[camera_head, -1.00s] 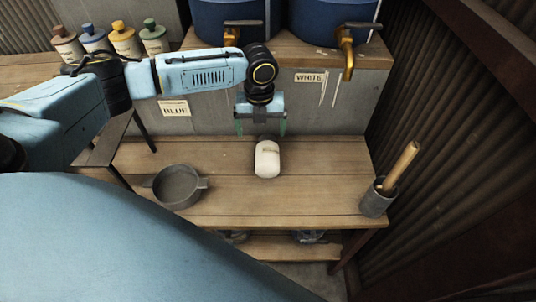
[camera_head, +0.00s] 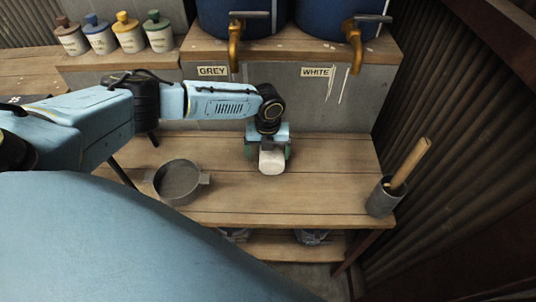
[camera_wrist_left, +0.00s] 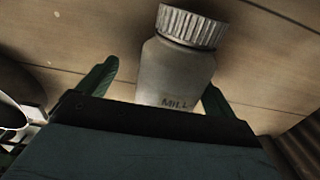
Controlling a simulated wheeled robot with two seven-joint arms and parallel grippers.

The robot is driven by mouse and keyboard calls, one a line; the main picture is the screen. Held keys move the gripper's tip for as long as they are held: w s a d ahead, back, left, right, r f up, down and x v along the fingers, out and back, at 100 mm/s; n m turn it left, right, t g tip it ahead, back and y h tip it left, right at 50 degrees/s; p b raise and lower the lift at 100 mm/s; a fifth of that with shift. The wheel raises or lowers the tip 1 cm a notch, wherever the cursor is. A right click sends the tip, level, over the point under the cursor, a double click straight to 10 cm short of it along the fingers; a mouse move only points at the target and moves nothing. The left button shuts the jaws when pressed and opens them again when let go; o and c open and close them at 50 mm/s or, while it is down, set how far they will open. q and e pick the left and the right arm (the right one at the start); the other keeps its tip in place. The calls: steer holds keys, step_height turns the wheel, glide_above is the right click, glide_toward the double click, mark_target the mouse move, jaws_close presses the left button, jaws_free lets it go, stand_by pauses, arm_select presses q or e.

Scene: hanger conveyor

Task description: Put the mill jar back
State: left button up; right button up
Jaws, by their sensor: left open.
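The mill jar (camera_head: 271,163) is a pale, rounded jar on the wooden bench below the taps. In the left wrist view the jar (camera_wrist_left: 176,72) shows its ribbed lid and the word MILL. My left gripper (camera_head: 269,153) is down at the jar, with one green finger on either side of it. It is open, and the jar is between the fingers; contact is not clear. The gripper hides part of the jar in the head view. My right gripper is not in view.
A grey round pan (camera_head: 178,182) stands left of the jar. A grey pot (camera_head: 381,199) with a wooden-handled tool (camera_head: 410,163) stands at the bench's right end. Several lidded bottles (camera_head: 128,35) stand at the back left. Brass taps (camera_head: 234,45) overhang the back. The bench front (camera_head: 290,205) is clear.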

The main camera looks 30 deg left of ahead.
arm_select(q)
steer(key=shift+f, duration=0.1)
steer(key=c, duration=1.6)
